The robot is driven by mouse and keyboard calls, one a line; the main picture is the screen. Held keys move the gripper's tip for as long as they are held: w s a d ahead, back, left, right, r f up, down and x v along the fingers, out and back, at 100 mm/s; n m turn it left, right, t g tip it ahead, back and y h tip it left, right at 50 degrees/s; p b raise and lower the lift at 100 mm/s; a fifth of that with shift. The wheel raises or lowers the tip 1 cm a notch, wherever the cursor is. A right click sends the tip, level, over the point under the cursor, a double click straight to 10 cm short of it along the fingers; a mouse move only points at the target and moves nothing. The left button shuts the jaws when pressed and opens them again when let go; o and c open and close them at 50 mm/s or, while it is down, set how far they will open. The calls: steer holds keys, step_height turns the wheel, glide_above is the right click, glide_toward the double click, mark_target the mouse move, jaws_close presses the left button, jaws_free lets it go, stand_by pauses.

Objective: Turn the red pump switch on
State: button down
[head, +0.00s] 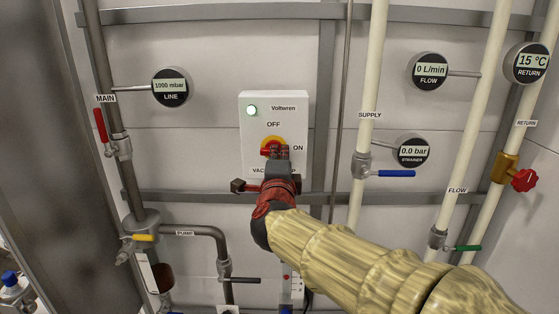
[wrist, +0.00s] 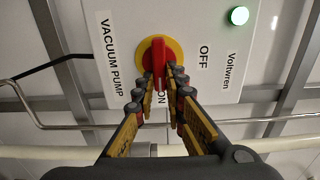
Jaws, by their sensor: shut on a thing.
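The red pump switch (head: 267,150) sits on a yellow disc on a white box labelled VACUUM PUMP, with OFF above it and ON to its right. In the wrist view the picture is turned, and the red handle (wrist: 157,58) lies along the line toward the ON label, not toward OFF. My gripper (head: 278,152) reaches the switch from the front. In the wrist view its fingers (wrist: 161,80) are on both sides of the handle's ON end, shut on it. The fingers partly hide the ON label there.
A green lamp (head: 252,111) is lit on the box (head: 287,102). A pipe with a red lever (head: 101,125) stands left. The supply pipe (head: 371,70) with a blue lever (head: 397,173) stands right. A horizontal rail (head: 200,197) runs below the box.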

steer(key=shift+f, duration=0.1)
steer(key=c, duration=1.9)
jaws_free()
steer(key=shift+o, duration=0.3)
steer(key=s, duration=1.2)
steer(key=shift+a, duration=0.2)
